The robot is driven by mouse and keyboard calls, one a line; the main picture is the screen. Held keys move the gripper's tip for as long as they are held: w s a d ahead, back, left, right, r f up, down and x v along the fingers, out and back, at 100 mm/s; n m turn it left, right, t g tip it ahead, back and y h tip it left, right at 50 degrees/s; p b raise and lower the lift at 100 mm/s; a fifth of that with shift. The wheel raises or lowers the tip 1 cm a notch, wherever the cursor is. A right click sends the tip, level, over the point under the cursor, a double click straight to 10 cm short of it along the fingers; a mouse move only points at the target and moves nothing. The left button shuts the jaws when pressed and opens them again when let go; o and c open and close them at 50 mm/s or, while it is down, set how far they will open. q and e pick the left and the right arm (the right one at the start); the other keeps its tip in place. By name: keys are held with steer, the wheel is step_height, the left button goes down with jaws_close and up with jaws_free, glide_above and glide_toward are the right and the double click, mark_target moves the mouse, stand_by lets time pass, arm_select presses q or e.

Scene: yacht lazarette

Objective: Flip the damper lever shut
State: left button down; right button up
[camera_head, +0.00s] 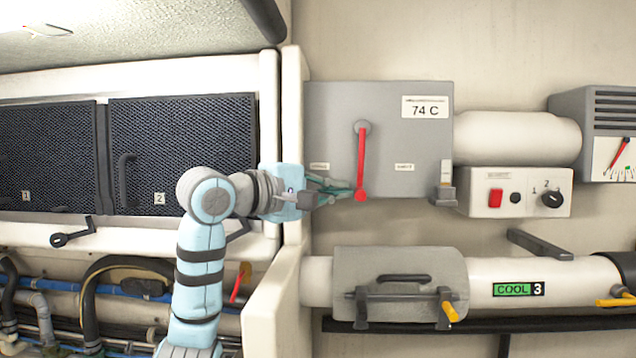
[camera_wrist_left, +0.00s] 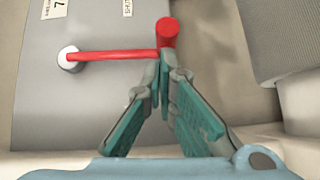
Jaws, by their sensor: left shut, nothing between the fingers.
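The red damper lever (camera_head: 361,160) is on a grey box (camera_head: 330,110) marked 74 C. It hangs almost straight down from its pivot, with its round knob at the lower end, between two small labels. The label on the right reads SHUT in the left wrist view (camera_wrist_left: 128,8). The lever also shows there (camera_wrist_left: 110,56). My left gripper (camera_head: 350,191) is shut and empty, just left of the knob. In the left wrist view its fingertips (camera_wrist_left: 161,68) meet right at the knob; contact is hard to tell. My right gripper is not in view.
A switch box (camera_head: 481,204) with a red switch and black dial sits right of the grey box. A pipe marked COOL 3 (camera_head: 480,273) and a clamped cover (camera_head: 400,262) run below. A cream post (camera_head: 293,130) stands left, beside dark mesh panels (camera_head: 180,140).

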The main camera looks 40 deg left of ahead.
arm_select(q)
steer(key=shift+s+f+b, duration=0.1)
steer(key=shift+s+b, duration=0.2)
steer(key=shift+w+d+f+n+t+b, duration=0.35)
steer(key=shift+w+f+n+t+b, duration=0.2)
steer(key=shift+b, duration=0.65)
steer(key=shift+d+r, duration=0.1)
steer(key=shift+r, duration=0.2)
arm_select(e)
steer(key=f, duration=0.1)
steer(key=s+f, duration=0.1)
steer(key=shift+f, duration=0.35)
